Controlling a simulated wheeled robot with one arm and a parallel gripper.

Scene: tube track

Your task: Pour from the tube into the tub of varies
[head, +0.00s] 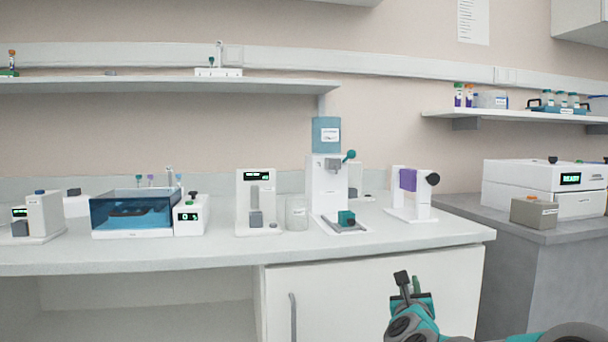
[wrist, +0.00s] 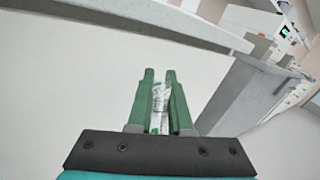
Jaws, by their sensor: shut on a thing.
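My gripper (head: 410,288) is at the lower right of the head view, in front of the bench and apart from it. In the wrist view its two green fingers (wrist: 160,76) are shut on a slim clear tube (wrist: 160,105) with pale, marked sides. The tube's ends and contents cannot be made out. A clear tub (head: 297,213) with a small label stands on the bench between two white devices. Another clear tub (head: 492,99) stands on the right wall shelf. Their labels are too small to read, so I cannot tell which is the task's tub.
The white bench (head: 150,253) carries a blue-walled bath (head: 132,213), a dispenser (head: 327,185) and a stand with a purple roll (head: 408,180). A grey counter (head: 540,232) at the right holds a white machine (head: 520,180) and a brown box (head: 534,212). Space before the bench is clear.

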